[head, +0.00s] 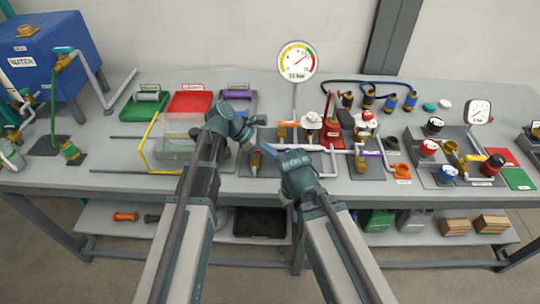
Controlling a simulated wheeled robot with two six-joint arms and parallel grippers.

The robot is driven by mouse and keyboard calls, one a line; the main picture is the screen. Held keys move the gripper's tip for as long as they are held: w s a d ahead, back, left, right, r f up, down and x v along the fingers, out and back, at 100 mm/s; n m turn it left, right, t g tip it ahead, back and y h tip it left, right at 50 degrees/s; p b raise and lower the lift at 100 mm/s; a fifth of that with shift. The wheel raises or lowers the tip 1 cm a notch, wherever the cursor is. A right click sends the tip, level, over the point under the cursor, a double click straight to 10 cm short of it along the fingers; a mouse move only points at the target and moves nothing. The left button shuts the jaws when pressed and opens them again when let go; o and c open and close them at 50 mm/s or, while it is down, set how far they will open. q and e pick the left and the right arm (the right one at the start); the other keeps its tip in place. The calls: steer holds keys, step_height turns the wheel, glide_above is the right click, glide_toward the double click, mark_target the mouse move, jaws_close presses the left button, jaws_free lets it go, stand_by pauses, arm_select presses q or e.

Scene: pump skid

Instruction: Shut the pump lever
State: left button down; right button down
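A red upright lever (328,106) stands on the pump skid, by a red body (332,131) among white pipes. An orange handle (282,132) and a purple handle (372,154) sit on the pipework to either side; I cannot tell for sure which one is the pump lever. My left gripper (252,125) is left of the orange handle, apart from the red lever. My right gripper (272,152) is low at the front left of the skid, near a brass fitting (255,162). The fingers are small and partly hidden, so their opening is unclear.
A round gauge (298,62) stands behind the skid. A clear box with a yellow frame (150,145) is left of my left arm. Red (190,102) and green (144,105) trays lie behind it. A valve panel (450,165) is at right.

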stand_by(0.4)
arm_select(q)
steer(key=shift+s+d+n, duration=0.15)
steer(key=shift+n, duration=0.25)
